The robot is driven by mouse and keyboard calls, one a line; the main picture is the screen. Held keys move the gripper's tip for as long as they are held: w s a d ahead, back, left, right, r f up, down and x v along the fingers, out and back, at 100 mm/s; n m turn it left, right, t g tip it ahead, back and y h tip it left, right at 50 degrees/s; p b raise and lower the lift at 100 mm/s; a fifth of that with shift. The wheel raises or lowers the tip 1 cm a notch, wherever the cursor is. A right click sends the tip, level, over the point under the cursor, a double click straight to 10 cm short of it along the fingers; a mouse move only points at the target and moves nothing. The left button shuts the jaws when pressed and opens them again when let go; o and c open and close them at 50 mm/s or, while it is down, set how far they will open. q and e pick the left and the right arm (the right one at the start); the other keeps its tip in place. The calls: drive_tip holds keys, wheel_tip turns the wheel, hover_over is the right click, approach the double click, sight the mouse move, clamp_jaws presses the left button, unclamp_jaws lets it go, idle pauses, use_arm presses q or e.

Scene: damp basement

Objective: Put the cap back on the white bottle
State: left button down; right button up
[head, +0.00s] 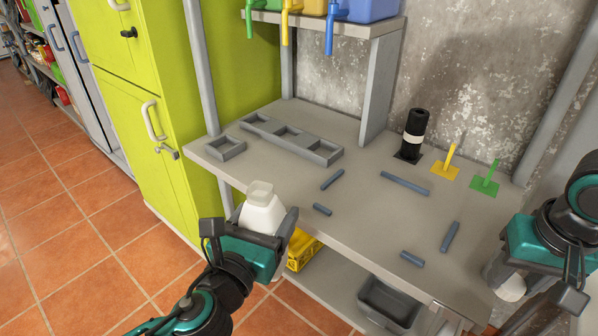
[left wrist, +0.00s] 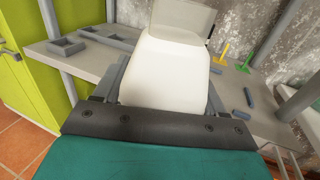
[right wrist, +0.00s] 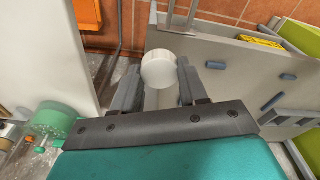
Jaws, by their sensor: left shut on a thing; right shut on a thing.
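The white bottle (head: 262,213) is upright in my left gripper (head: 258,230), in front of the bench's left front edge. It fills the middle of the left wrist view (left wrist: 172,75), with a paler, squarish top (left wrist: 184,18). My right gripper (head: 506,272) is at the lower right, past the bench's right end and far from the bottle. It is shut on a white round piece that looks like the cap (right wrist: 159,68), between its fingers in the right wrist view. The same piece shows partly in the head view (head: 508,290).
The grey bench (head: 350,217) bears several blue-grey bars, a grey compartment tray (head: 290,138), a black cylinder (head: 414,135), and yellow (head: 446,168) and green (head: 486,182) upright handles. Under it are a yellow box (head: 302,250) and a grey bin (head: 390,301). A green cabinet (head: 150,100) stands left.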

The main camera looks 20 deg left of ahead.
use_arm(q)
drive_tip(key=s+d+r+m+g+h, duration=0.1)
drive_tip(key=d+m+g+h, duration=0.3)
drive_tip(key=d+m+h, duration=0.3)
drive_tip(key=d+h, duration=0.4)
drive_tip(key=d, duration=0.2)
drive_tip(key=shift+d+m, duration=0.4)
use_arm(e)
drive_tip(key=shift+a, duration=0.1)
drive_tip(key=s+a+r+n, duration=0.1)
drive_tip(key=a+r+n, duration=0.2)
drive_tip(key=a+r, duration=0.5)
drive_tip(key=s+a+r+n, duration=0.1)
drive_tip(key=a+r+n, duration=0.3)
drive_tip(key=a+r, duration=0.5)
drive_tip(key=a, duration=0.8)
drive_tip(key=shift+s+r+n+y, duration=0.25)
drive_tip(key=shift+s+n+y, duration=0.05)
drive_tip(key=shift+y, duration=0.1)
drive_tip(key=shift+f, duration=0.15)
drive_tip(key=shift+f, duration=1.9)
drive_tip(key=shift+f, duration=0.85)
